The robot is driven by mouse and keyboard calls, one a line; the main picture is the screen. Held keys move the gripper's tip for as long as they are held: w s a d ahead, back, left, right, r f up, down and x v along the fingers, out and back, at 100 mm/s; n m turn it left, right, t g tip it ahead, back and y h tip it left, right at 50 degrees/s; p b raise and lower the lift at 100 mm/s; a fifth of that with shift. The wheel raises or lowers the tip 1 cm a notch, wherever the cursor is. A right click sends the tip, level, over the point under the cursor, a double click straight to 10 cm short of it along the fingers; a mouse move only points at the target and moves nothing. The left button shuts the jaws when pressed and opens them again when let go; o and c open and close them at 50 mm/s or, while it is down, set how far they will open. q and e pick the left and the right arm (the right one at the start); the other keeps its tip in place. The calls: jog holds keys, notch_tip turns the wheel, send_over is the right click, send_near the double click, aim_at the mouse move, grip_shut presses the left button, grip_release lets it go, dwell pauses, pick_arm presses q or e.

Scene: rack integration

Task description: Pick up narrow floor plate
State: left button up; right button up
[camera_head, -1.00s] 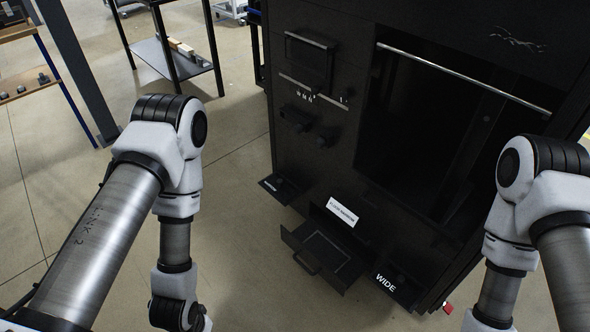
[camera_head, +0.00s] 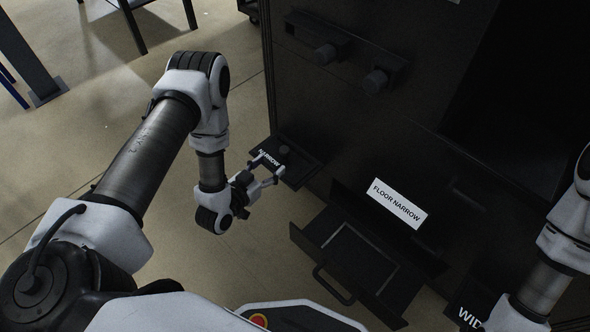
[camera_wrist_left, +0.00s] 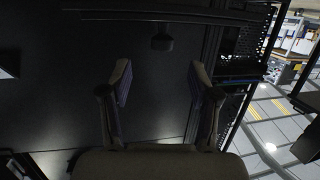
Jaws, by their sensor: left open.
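The narrow floor plate (camera_head: 298,174) is a flat black plate with a white NARROW label and a small dark knob, at the foot of the black rack in the head view. My left gripper (camera_head: 269,168) is open and empty at the plate's left end, close to the label. In the left wrist view its spread fingers (camera_wrist_left: 160,85) have nothing between them, and a dark knob (camera_wrist_left: 162,41) shows beyond them. Whether the fingers touch the plate cannot be told. My right gripper is out of view; only its arm shows.
The black rack (camera_head: 370,135) fills the right side. An open drawer (camera_head: 322,228) with a handle sits right of my left gripper, behind it a FLOOR NARROW sign (camera_head: 397,203). A plate labelled WIDE (camera_head: 463,312) is at lower right. Open floor (camera_head: 120,60) lies to the left.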

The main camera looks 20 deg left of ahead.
aim_at(281, 153)
pick_arm(q)
jog(key=w, duration=0.1)
jog(key=w+t+b, duration=0.1)
jog(key=w, duration=0.1)
jog(key=shift+w+f, duration=0.1)
jog(key=shift+f, duration=0.25)
jog(key=w+b, duration=0.1)
jog(key=w+f+b, duration=0.1)
jog(key=w, duration=0.1)
jog(key=w+d+b, duration=0.1)
jog(key=w, duration=0.1)
jog(key=shift+f, duration=0.15)
jog(key=shift+w, duration=0.15)
jog(key=shift+c, duration=0.4)
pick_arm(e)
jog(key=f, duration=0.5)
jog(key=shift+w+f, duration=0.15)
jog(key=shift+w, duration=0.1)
pick_arm(q)
jog(key=shift+r, duration=0.2)
grip_shut()
